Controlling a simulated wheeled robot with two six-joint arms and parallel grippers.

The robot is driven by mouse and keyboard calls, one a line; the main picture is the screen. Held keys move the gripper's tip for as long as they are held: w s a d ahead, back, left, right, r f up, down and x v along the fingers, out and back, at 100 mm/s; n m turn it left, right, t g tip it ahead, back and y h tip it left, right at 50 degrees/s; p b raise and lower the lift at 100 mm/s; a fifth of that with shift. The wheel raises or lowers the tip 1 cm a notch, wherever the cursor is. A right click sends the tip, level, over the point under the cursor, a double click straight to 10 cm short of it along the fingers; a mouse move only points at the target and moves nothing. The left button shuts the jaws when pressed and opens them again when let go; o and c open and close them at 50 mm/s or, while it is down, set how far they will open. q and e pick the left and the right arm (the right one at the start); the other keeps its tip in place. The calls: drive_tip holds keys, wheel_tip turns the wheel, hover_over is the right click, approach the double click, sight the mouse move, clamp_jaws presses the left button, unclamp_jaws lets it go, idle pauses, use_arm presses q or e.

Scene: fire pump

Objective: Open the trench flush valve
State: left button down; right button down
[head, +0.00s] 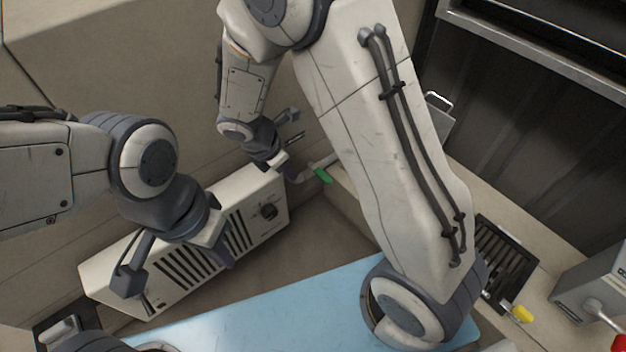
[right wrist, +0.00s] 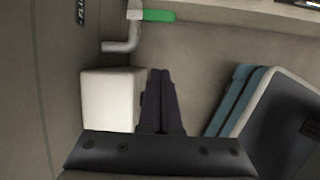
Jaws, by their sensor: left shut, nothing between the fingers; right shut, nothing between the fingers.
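The green lever handle (head: 322,173) sits on a pale bent pipe by the wall, just right of the white louvred box. In the right wrist view the green handle (right wrist: 158,15) lies crosswise at the top of the pipe (right wrist: 124,45). My right gripper (head: 290,174) is close to the left of the handle in the head view; its shut, empty fingers also show in the right wrist view (right wrist: 160,85), apart from the handle. My left gripper (head: 228,262) is shut and empty in front of the white box. A partly cut-off dark label (right wrist: 81,12) is on the wall.
The white louvred box (head: 255,190) with a dark knob stands under both grippers. A light blue surface (head: 260,305) lies in front. At right are a dark grate (head: 503,255), a yellow handle (head: 522,314) and a grey box (head: 592,285) with a red-tipped lever.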

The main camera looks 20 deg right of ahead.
sight(320, 173)
drive_tip(key=shift+w+f, duration=0.15)
drive_tip(key=w+d+f+b, duration=0.2)
drive_tip(key=d+f+b, duration=0.5)
drive_tip(key=f+b, duration=0.2)
drive_tip(key=shift+w+d+f, duration=0.15)
drive_tip(key=shift+w+d, duration=0.05)
drive_tip(key=shift+w, duration=0.1)
idle(0.5)
